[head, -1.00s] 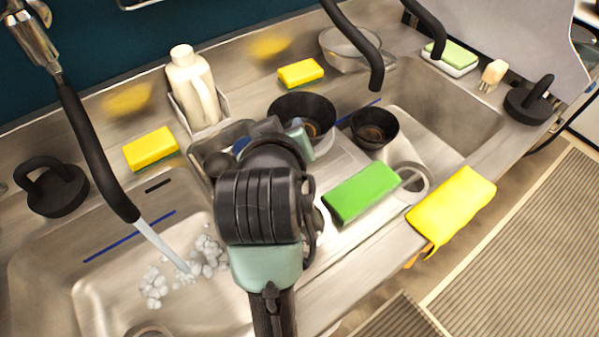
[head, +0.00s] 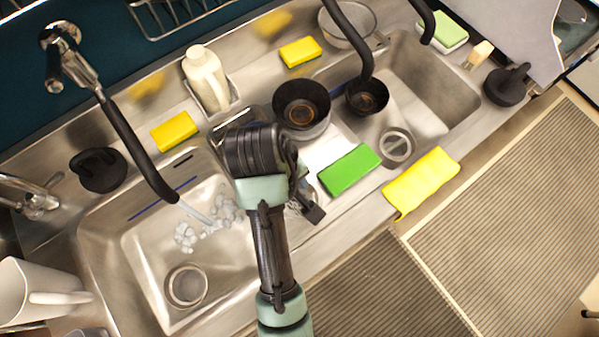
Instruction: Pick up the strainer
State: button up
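A round, see-through mesh bowl (head: 350,22) with a grey rim, which looks like the strainer, sits at the back ledge behind the right basin. A short dark handle seems to stick out at its right. The black faucet hose partly covers it. My gripper (head: 311,210) is low at the front of the divider between the basins, left of the green sponge and well away from the bowl. My wrist hides most of it, so its fingers are hard to make out.
Two black bowls (head: 301,104) (head: 367,97) stand between my arm and the mesh bowl. A green sponge (head: 349,171) and a yellow cloth (head: 421,181) lie at the front. A white bottle (head: 206,78) and yellow sponges (head: 300,52) line the back. The right basin (head: 425,85) is largely clear.

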jog(key=f, duration=0.3)
jog(key=d+f+p, duration=0.1)
jog(key=f, duration=0.2)
jog(key=w+f+p, duration=0.1)
jog(key=f, duration=0.3)
jog(key=shift+d, duration=0.15)
grip_shut()
